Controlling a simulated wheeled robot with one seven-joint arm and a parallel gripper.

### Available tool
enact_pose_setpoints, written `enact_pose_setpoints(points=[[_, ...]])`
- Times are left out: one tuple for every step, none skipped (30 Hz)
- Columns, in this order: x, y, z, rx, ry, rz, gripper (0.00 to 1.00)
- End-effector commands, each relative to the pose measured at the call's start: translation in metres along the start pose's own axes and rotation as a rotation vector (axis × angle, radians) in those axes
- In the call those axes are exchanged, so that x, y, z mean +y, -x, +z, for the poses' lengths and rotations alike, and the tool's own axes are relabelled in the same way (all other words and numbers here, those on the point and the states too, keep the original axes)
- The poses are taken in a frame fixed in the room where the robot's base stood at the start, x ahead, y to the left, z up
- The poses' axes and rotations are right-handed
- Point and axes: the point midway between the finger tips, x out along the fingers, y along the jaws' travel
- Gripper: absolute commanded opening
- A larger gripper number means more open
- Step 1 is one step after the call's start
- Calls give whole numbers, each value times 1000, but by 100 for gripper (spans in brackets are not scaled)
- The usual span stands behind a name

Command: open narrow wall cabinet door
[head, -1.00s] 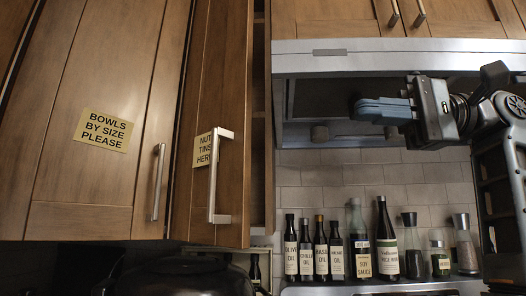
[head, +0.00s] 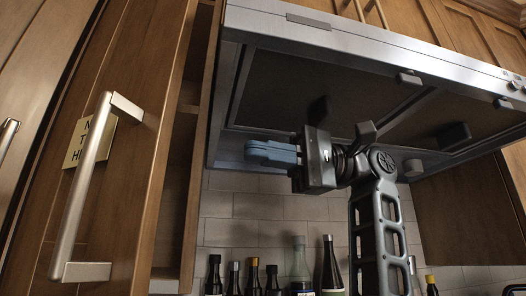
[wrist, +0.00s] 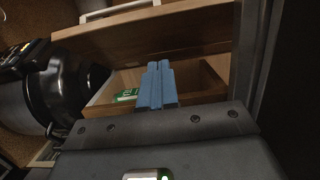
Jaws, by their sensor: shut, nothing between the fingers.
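The narrow wall cabinet door (head: 140,170) is wooden and stands ajar at the left in the head view. Its metal bar handle (head: 82,190) is upright on its front, partly over a paper label (head: 78,150). A dark opening (head: 180,175) shows between the door and the cabinet's side beside the hood. My gripper (head: 250,152), with blue fingers, is shut and empty under the hood, to the right of the door and apart from it. In the wrist view the fingers (wrist: 156,85) point toward a wooden compartment holding a green item (wrist: 126,96).
The steel range hood (head: 370,45) is above and around my gripper. Several dark bottles (head: 254,277) stand below against the tiled wall. Another cabinet door with a handle (head: 7,135) is at far left. A black rounded appliance (wrist: 50,95) shows in the wrist view.

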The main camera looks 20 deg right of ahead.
Motion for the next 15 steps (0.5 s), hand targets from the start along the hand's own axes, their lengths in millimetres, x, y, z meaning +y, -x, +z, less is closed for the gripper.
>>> enact_pose_setpoints(points=[[-1,-12,0,-3,0,1,0],[-2,-18,1,-3,1,0,0],[-2,-26,1,-4,1,0,0],[-1,-32,0,-3,0,1,0],[-1,-38,0,-3,0,1,0],[-1,-45,1,-3,0,0,0],[-2,-52,0,-3,0,0,0],[-2,-57,0,-3,0,0,0],[-2,-64,0,-3,0,0,0],[-2,-70,1,-3,0,0,0],[-2,-73,4,-2,2,0,0],[-1,-77,9,-1,2,0,0],[-1,-80,13,-1,2,0,0],[-1,-82,15,-2,2,0,0],[-1,-86,18,-2,1,-1,0]])
